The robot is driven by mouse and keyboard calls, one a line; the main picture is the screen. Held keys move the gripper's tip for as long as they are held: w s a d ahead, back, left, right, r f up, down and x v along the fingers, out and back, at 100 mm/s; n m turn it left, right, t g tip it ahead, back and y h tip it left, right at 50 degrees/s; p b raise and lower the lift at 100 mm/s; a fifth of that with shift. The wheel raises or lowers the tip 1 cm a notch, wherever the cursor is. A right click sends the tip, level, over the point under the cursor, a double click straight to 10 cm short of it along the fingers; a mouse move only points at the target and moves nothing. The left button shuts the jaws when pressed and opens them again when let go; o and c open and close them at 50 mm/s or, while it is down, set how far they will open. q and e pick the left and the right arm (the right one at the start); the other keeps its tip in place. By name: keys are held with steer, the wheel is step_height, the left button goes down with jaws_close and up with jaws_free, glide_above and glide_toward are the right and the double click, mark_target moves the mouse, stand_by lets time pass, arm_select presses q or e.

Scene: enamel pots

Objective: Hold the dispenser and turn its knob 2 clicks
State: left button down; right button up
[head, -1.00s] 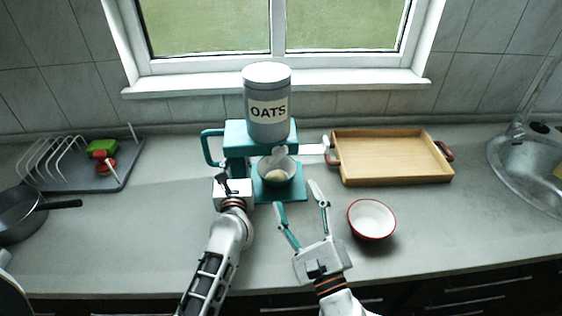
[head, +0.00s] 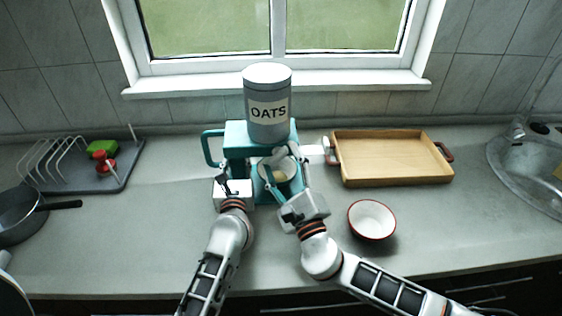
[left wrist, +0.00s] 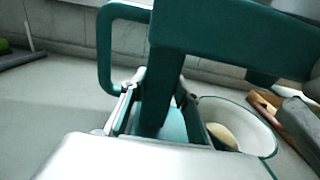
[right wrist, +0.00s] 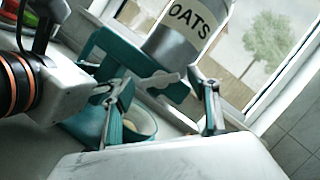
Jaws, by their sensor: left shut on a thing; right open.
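The dispenser is a teal stand (head: 240,138) with a grey canister marked OATS (head: 268,105) on top and a loop handle at its left. Its white knob (right wrist: 163,80) shows in the right wrist view. My left gripper (head: 231,186) is shut on the stand's upright post (left wrist: 160,95), with a finger on each side. My right gripper (head: 283,167) is open at the dispenser's front, its fingers spread either side of the knob; I cannot tell whether they touch it. A white bowl (left wrist: 245,118) with a dark rim and some pale oats stands below the canister, partly hidden.
A red-rimmed bowl (head: 371,219) stands empty right of my right gripper. A wooden tray (head: 390,158) lies behind it, with a sink (head: 530,165) at far right. A dish rack (head: 75,165) and a pan (head: 20,215) are at left.

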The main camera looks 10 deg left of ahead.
steer(key=shift+w+a, duration=0.1)
steer(key=c, duration=1.1)
steer(key=shift+m, duration=0.4)
steer(key=shift+a+m+t+h, duration=0.1)
steer(key=shift+m+t+h, duration=0.5)
steer(key=shift+m, duration=1)
steer(key=shift+m+t+h, duration=0.55)
steer(key=shift+m+h, duration=0.1)
steer(key=shift+m, duration=0.95)
steer(key=shift+a+m+t+h, duration=0.1)
steer(key=shift+m+t+h, duration=0.5)
steer(key=shift+m, duration=1.3)
